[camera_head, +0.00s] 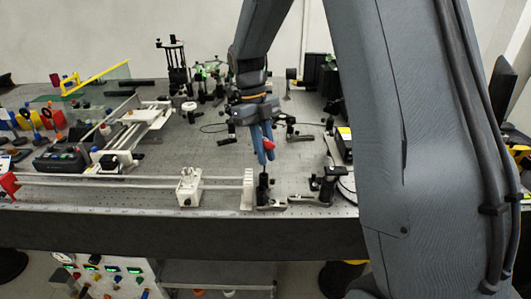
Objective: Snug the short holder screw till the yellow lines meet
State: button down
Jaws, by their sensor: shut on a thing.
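My gripper (263,150) hangs fingers-down over the front middle of the bench, its blue fingers closed around a small red thing (268,145). The red thing is too small to name for sure; it could be a tool handle. Just below the fingertips stands a short dark post holder (263,187) on a black base near the bench's front edge. A gap seems to lie between fingertips and holder, but I cannot tell the depth. The holder's screw and any yellow lines are too small to make out.
A white end block (248,188) of a rail stands close left of the holder, with a white carriage (189,187) farther left. A black mount (328,183) stands right of it. Optics stand behind (172,75). Bare perforated bench top (195,145) lies left of my gripper.

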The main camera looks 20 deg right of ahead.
aim_at(264, 137)
jog(key=shift+r, duration=0.4)
